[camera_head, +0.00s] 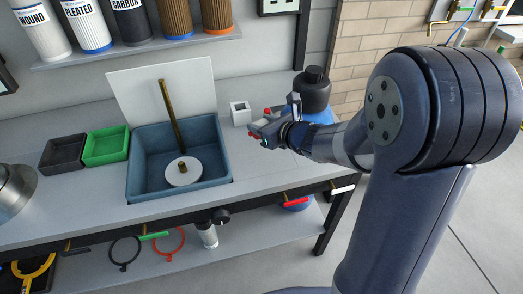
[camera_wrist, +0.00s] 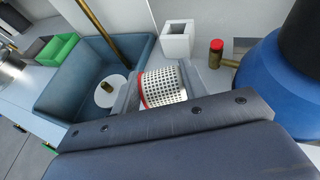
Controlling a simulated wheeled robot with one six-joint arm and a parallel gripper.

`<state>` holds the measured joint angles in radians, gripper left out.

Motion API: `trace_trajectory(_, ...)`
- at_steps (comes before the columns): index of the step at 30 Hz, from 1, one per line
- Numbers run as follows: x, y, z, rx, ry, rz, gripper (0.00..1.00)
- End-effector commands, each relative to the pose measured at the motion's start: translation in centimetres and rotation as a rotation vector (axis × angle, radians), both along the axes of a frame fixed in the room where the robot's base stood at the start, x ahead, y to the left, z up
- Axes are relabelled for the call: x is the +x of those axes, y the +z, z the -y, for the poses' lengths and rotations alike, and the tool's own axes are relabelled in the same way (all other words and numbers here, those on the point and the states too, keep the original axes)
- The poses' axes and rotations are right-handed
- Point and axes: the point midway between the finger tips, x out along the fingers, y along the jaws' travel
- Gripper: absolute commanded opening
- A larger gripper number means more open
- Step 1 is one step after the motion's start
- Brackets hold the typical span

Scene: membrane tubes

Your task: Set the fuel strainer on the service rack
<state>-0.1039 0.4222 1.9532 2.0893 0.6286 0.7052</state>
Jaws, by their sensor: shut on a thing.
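The fuel strainer appears to be a white perforated cylinder with a red rim (camera_wrist: 162,88). My gripper (camera_wrist: 165,80) is shut on it, with one grey finger on each side. In the head view my gripper (camera_head: 262,128) is over the right part of the counter, and the strainer is mostly hidden there. A white square holder with an open top (camera_head: 240,113) stands just beyond my gripper; it also shows in the wrist view (camera_wrist: 177,40), apart from the strainer. I cannot tell which thing is the service rack.
A blue sink (camera_head: 140,172) with a brass pipe and a white disc is left of my gripper. Green (camera_head: 106,146) and black (camera_head: 63,153) trays lie farther left. A blue container with a black top (camera_head: 312,90) and a red-capped piece (camera_wrist: 216,50) are close on the right.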

Motion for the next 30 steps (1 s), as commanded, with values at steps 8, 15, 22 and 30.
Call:
trace_trajectory(8,0.0,-3.7,0.0,0.002,-0.001,-0.002,0.20)
trace_trajectory(15,0.0,-6.8,0.1,0.002,-0.002,-0.002,0.20)
trace_trajectory(22,0.0,-6.9,0.1,0.002,-0.001,0.001,0.20)
trace_trajectory(30,0.0,-7.2,0.1,0.000,-0.002,0.001,0.47)
